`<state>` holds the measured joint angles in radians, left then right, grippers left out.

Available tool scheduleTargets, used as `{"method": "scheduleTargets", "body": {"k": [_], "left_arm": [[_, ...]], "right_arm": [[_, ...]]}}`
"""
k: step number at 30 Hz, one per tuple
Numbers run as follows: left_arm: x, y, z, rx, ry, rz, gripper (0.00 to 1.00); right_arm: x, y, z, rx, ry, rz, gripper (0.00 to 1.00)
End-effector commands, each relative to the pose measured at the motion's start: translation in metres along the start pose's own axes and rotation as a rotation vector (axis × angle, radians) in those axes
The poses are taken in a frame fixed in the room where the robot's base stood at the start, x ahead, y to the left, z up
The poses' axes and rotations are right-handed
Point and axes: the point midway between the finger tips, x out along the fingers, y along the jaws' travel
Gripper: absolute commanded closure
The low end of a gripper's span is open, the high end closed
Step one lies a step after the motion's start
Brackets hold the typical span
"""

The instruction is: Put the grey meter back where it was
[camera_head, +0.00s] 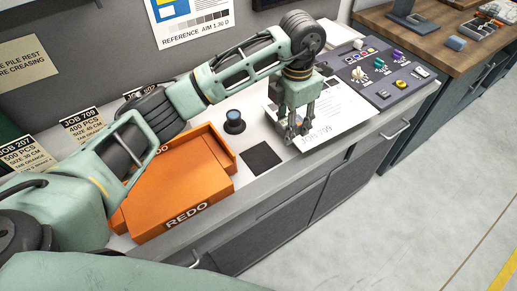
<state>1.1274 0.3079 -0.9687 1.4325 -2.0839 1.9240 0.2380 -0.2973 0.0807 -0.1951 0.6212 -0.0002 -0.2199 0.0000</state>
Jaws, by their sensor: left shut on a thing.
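My left gripper (295,131) reaches down over a white printed sheet (340,112) on the light counter. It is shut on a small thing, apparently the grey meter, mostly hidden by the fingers. I cannot tell whether it touches the sheet. A dark square pad (262,157) lies bare on the counter, just left of and nearer than the gripper. My right gripper is not in view.
An orange REDO tray (180,190) fills the counter's left. A dark control panel (375,72) with knobs is at right. Job cards (84,125) stand behind the tray.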

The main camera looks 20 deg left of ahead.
Motion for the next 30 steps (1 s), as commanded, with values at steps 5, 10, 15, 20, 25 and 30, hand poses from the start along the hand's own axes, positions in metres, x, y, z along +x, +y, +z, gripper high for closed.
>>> {"method": "scheduleTargets", "body": {"k": [5, 10, 15, 20, 25, 30], "left_arm": [[0.02, 0.013, -0.041, -0.003, 0.004, -0.002, 0.88], [0.037, 0.02, -0.064, -0.002, 0.0, 0.0, 0.88], [0.046, 0.021, -0.07, -0.001, 0.0, -0.002, 0.88], [0.069, 0.021, -0.07, -0.002, 0.001, -0.002, 0.88], [0.083, 0.022, -0.069, 0.0, -0.002, 0.0, 0.88], [0.083, 0.022, -0.069, 0.0, -0.002, 0.001, 0.88]], "right_arm": [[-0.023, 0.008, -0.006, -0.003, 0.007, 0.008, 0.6], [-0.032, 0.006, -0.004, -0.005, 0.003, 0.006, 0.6], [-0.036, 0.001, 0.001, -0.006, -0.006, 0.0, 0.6], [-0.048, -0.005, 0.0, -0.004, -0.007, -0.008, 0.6], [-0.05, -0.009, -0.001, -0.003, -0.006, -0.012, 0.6], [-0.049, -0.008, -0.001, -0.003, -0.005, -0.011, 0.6]]}}
